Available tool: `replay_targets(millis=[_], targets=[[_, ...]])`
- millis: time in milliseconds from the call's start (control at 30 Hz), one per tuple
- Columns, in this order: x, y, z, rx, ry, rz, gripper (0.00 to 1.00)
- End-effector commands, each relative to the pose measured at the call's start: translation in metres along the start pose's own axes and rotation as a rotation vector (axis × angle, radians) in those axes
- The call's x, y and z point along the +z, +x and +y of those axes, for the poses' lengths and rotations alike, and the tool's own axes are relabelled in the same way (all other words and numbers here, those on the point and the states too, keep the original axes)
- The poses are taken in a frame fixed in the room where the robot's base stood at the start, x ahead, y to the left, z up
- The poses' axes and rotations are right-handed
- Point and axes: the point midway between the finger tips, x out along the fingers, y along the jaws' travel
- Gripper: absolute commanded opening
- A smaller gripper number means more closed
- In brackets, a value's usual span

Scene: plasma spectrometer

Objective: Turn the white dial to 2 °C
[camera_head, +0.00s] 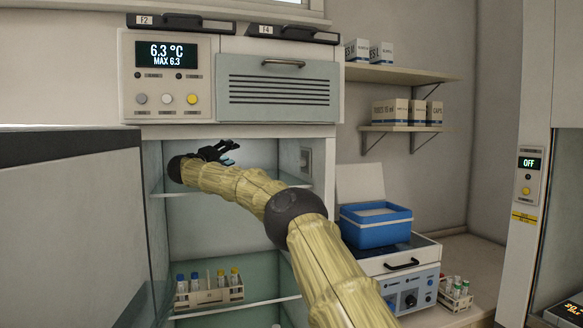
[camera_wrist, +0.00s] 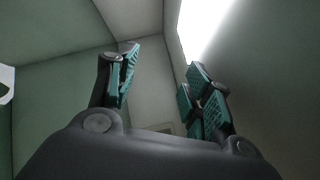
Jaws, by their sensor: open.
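The fridge's control panel (camera_head: 167,75) shows 6.3 °C and MAX 6.3 on its display. Below the display are a grey knob (camera_head: 141,98), a white round knob (camera_head: 167,99) and a yellow one (camera_head: 193,99). A pale fitting (camera_head: 306,160) sits on the fridge's right inner wall; its details are too small to tell. My gripper (camera_head: 222,152) is inside the fridge's upper compartment, below the panel, pointing right and apart from that fitting. In the wrist view my gripper (camera_wrist: 160,88) has its fingers apart with nothing between them. A white piece (camera_wrist: 6,83) is cut off at the left edge.
The open fridge door (camera_head: 75,220) stands at left. A glass shelf (camera_head: 160,190) lies under my gripper. A lower shelf bears a tube rack (camera_head: 208,297). A blue box (camera_head: 376,224) stands on a device right of the fridge. A bright light (camera_wrist: 205,25) is overhead.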

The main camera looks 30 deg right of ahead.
Motion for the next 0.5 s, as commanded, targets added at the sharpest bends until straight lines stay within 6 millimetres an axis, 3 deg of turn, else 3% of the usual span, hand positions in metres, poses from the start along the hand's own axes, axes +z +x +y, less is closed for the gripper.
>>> replay_targets(millis=[133,300,400,500], targets=[[-0.054,0.015,-0.015,-0.082,0.029,0.210,0.50],[-0.117,0.018,-0.032,-0.165,0.052,0.462,0.50],[-0.141,0.010,-0.036,-0.197,0.062,0.571,0.50],[-0.145,-0.006,-0.038,-0.204,0.065,0.616,0.50]])
